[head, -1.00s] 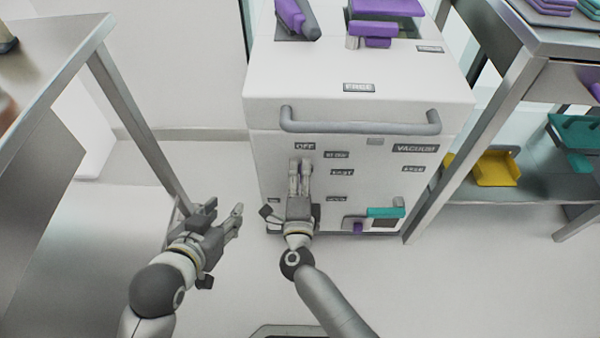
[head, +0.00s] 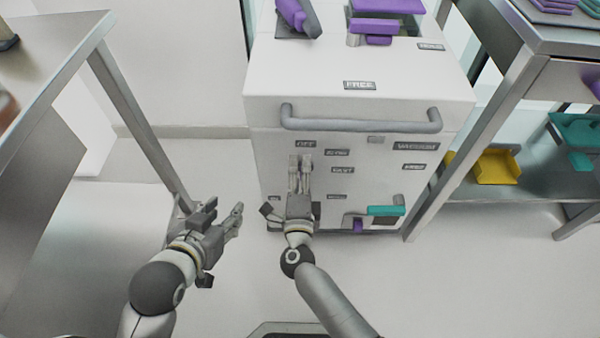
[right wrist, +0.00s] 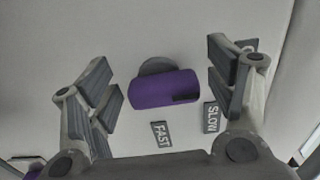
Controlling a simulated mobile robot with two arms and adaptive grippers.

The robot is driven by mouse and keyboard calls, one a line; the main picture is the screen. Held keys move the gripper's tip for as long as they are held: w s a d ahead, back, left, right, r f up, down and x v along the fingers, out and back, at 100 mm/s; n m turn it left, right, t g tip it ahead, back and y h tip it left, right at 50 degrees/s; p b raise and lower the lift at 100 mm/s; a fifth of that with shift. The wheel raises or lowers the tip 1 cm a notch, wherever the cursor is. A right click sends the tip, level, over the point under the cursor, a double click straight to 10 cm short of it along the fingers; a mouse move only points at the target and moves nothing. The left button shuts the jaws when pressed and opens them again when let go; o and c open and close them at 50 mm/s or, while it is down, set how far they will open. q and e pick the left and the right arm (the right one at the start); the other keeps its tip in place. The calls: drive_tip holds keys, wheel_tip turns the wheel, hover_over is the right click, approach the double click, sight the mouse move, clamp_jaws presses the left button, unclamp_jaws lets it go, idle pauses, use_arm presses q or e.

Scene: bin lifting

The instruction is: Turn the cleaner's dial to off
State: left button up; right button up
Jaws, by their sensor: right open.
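The white cleaner (head: 350,108) stands ahead with its labelled front towards me. Its purple dial (right wrist: 160,90) on a round grey base shows in the right wrist view. The dial's bar lies nearly level there, with a dark mark at its right end, towards the SLOW label (right wrist: 211,118). The FAST label (right wrist: 161,134) is below it. My right gripper (head: 300,160) is open, its fingers on either side of the dial with gaps visible. It hides the dial in the head view, below the OFF label (head: 305,144). My left gripper (head: 224,212) is open and empty, left of the cleaner.
A grey handle bar (head: 360,122) crosses the front above the labels. A teal lever (head: 385,211) sits at its lower right. A metal table stands at left, and a shelf (head: 530,190) with a yellow tray (head: 496,166) at right. The floor between is clear.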

drive_tip(key=s, duration=1.2)
drive_tip(key=shift+r, duration=0.1)
